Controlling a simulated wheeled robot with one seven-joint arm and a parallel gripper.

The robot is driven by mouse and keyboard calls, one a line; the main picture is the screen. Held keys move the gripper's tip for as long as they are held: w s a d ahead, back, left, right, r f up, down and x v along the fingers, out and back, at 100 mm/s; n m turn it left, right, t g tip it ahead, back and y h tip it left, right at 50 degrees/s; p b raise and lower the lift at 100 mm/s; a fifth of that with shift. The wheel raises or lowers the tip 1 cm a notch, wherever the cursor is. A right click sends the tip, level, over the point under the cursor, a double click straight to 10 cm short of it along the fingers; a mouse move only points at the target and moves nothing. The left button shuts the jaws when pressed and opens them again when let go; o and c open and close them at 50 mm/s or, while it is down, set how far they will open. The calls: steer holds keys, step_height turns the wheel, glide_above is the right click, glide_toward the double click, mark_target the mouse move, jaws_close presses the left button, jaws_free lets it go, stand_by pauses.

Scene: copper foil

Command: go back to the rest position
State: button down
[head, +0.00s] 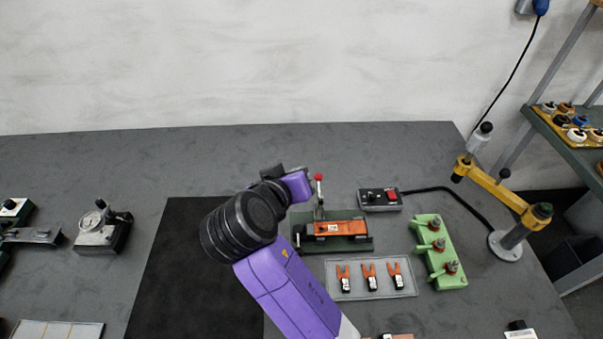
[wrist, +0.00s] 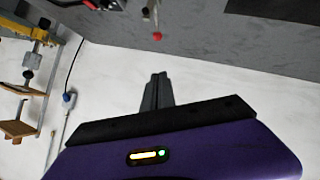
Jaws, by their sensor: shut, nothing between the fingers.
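My gripper (wrist: 157,80) shows in the wrist view as two dark fingers pressed together, with nothing between them. The fingers point toward the white wall and are clear of any object. In the head view my purple arm rises from the bottom edge, and its black joint and wrist hide part of the table. The fingers themselves are hard to make out there. The wrist end is left of the upright lever with a red knob (head: 318,177), which also shows in the wrist view (wrist: 157,36). I cannot tell the exact gap between them.
The grey table (head: 75,165) holds an orange-and-green fixture (head: 345,243), a clear tray (head: 405,290) with three orange-tipped parts, a green block (head: 450,270), a switch box (head: 380,207) and a yellow jointed arm (head: 490,182). A dial gauge (head: 95,230) stands left. A black mat (head: 185,260) is bare.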

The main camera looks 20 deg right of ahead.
steer(key=shift+v, duration=0.75)
steer(key=w+a+r+n+t+y, duration=0.3)
steer(key=w+a+r+t+y, duration=0.1)
steer(key=a+t, duration=0.15)
steer(key=s+d+f+y, duration=0.1)
steer(key=s+d+f, duration=0.2)
steer(key=s, duration=1.1)
steer(key=s+d+f+y, duration=0.1)
steer(key=s+d+f, duration=0.2)
steer(key=s, duration=1.1)
steer(key=s+d+f+m+y+b, duration=0.1)
steer(key=s+d+f, duration=0.2)
steer(key=s, duration=1.1)
steer(key=shift+d+f, duration=0.25)
steer(key=shift+d, duration=0.95)
